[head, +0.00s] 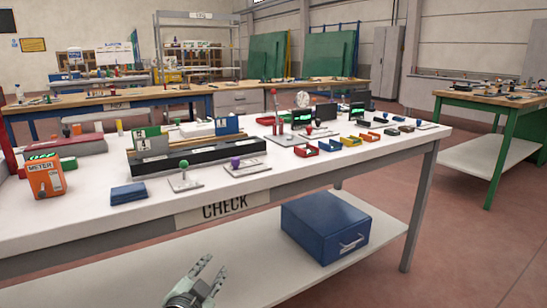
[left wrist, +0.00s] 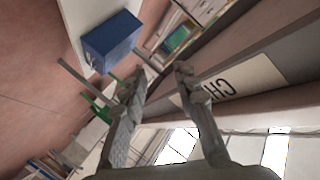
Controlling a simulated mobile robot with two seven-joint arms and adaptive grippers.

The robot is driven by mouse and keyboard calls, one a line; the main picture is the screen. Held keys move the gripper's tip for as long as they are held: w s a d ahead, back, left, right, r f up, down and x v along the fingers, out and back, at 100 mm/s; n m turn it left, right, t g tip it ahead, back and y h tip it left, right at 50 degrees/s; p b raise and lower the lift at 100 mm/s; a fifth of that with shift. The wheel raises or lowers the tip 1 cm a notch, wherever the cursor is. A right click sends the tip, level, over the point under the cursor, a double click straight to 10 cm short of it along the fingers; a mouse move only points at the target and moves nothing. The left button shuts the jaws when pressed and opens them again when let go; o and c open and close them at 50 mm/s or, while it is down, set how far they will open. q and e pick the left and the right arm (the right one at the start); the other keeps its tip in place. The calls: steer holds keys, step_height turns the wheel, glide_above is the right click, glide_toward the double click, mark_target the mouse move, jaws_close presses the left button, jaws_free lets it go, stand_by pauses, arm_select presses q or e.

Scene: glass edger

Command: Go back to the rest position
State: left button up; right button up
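My left gripper (head: 207,277) is low in the head view, in front of the white workbench (head: 60,226) and below its top edge. Its two fingers are apart with nothing between them. In the left wrist view the fingers (left wrist: 158,82) also stand apart and empty, with the bench edge and part of its CHECK label (left wrist: 220,88) behind them. My right gripper is in neither view.
A blue box (head: 325,226) sits on the bench's lower shelf (head: 270,268), right of my left gripper. On the bench top are an orange meter (head: 45,176), a dark blue pad (head: 129,193) and small coloured trays (head: 330,146). Open floor (head: 470,240) lies to the right.

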arm_select(q)
steer(key=s+a+f+n+g+y, duration=0.1)
steer(key=s+a+f+n+g, duration=0.2)
steer(key=s+f, duration=0.4)
steer(key=s+a+f+n+g+y, duration=0.1)
steer(key=s+a+f+g+y, duration=0.15)
steer(key=s+a+f, duration=0.4)
steer(key=s+a+f+n+g, duration=0.1)
steer(key=s+f+g, duration=0.2)
steer(key=s+f, duration=0.3)
steer(key=s+a+f+n+g, duration=0.2)
steer(key=s+f, duration=0.3)
steer(key=s, duration=0.7)
steer(key=shift+f+n+g, duration=0.3)
steer(key=shift+f+g, duration=0.1)
steer(key=shift+g, duration=0.35)
